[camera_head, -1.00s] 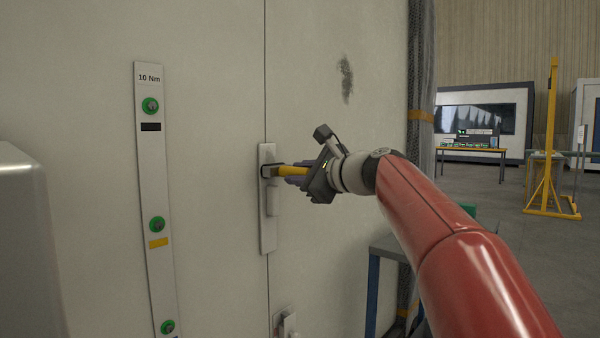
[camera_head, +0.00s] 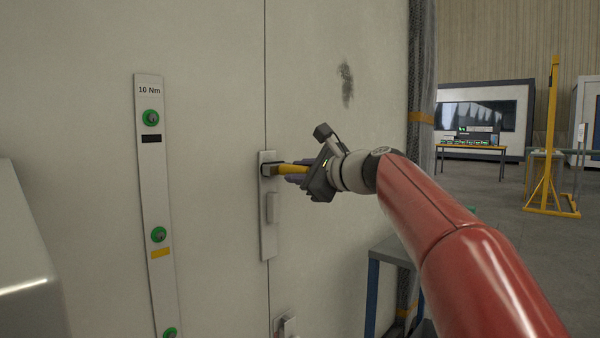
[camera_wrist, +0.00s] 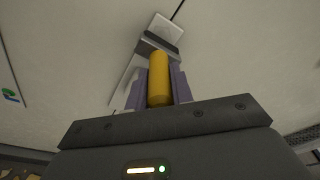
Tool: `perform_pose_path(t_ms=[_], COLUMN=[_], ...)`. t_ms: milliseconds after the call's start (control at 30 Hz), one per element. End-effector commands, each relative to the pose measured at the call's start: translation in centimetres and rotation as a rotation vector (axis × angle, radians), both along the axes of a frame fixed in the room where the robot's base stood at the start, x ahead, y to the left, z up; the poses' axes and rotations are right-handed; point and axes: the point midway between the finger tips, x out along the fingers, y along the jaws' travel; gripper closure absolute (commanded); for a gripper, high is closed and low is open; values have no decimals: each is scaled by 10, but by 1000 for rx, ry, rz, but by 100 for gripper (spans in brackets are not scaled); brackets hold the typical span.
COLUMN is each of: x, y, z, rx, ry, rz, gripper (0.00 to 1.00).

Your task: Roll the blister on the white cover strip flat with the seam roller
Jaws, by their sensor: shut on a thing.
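The white cover strip (camera_head: 268,242) runs upright over the seam in the pale wall. The blister (camera_head: 271,207) is a raised, elongated bump on its middle part. My gripper (camera_head: 291,174) is shut on the yellow handle (camera_head: 288,169) of the seam roller, which points left to the strip. The dark roller head (camera_head: 269,170) is at the upper part of the strip, above the blister. In the wrist view the yellow handle (camera_wrist: 159,80) sits between the purple fingers, with the roller head (camera_wrist: 158,42) over the strip (camera_wrist: 168,25). Whether the head presses on the strip is not clear.
A strip marked "10 Nm" (camera_head: 150,190) with green-ringed bolts is on the wall at left. Another small fitting (camera_head: 287,325) is low on the seam. A grey, blue-legged table (camera_head: 395,252) stands below my arm. A dark smudge (camera_head: 346,83) marks the wall.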

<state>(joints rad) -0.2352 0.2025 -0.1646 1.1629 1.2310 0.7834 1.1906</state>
Motion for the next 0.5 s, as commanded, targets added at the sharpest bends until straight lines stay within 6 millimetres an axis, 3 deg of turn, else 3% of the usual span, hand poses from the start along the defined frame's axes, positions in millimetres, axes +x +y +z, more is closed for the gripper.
perform_pose_path(t_ms=[500], x=[1], y=[0], z=[27], rx=[1], ry=[-2], rz=[-1], gripper=[100])
